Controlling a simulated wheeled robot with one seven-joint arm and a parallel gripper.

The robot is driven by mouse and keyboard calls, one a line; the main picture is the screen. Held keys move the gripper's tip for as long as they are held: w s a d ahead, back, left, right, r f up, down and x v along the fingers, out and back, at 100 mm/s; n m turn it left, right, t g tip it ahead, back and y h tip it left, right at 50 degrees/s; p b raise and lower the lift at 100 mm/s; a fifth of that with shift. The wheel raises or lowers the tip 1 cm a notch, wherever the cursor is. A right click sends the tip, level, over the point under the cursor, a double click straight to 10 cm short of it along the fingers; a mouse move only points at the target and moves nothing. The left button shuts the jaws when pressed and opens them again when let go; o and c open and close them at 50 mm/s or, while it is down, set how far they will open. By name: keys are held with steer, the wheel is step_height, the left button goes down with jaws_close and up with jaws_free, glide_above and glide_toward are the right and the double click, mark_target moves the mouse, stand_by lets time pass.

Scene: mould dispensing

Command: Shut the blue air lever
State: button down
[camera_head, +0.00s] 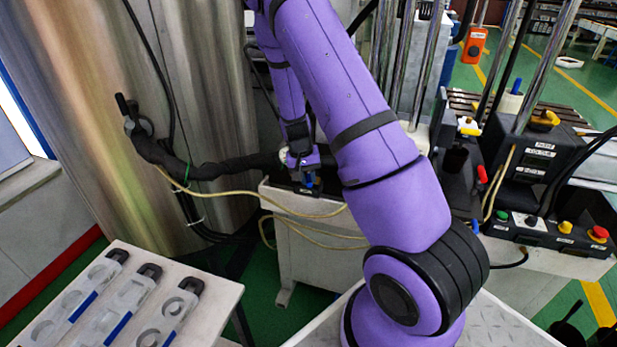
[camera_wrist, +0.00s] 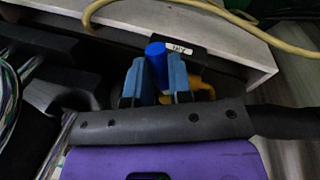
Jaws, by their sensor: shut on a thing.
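The blue air lever (camera_wrist: 156,52) shows as a short blue cylinder in the wrist view, beside a black block with a small white label (camera_wrist: 176,49). My gripper (camera_wrist: 157,70) has one blue-grey finger on each side of the lever and is shut on it. In the head view my gripper (camera_head: 307,182) is at the edge of the white cabinet, under my arm, with a bit of blue showing by the fingers. The lever's lower part and its exact angle are hidden. A yellow part (camera_wrist: 203,92) shows just behind the right finger.
The white cabinet (camera_head: 312,258) stands beside a large steel cylinder (camera_head: 205,80). A thick black hose (camera_head: 215,172) and a yellow hose (camera_head: 245,198) run close to my gripper. A control box with buttons (camera_head: 543,235) is at right, and a table with moulds (camera_head: 215,285) at lower left.

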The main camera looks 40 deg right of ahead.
steer(key=c, duration=1)
jaws_free()
steer(key=shift+c, duration=0.2)
step_height(320, 180, up, 11)
steer(key=w+a, duration=0.1)
steer(key=shift+w+a+f, duration=0.15)
steer(key=shift+a+f, duration=0.05)
steer(key=shift+a, duration=0.15)
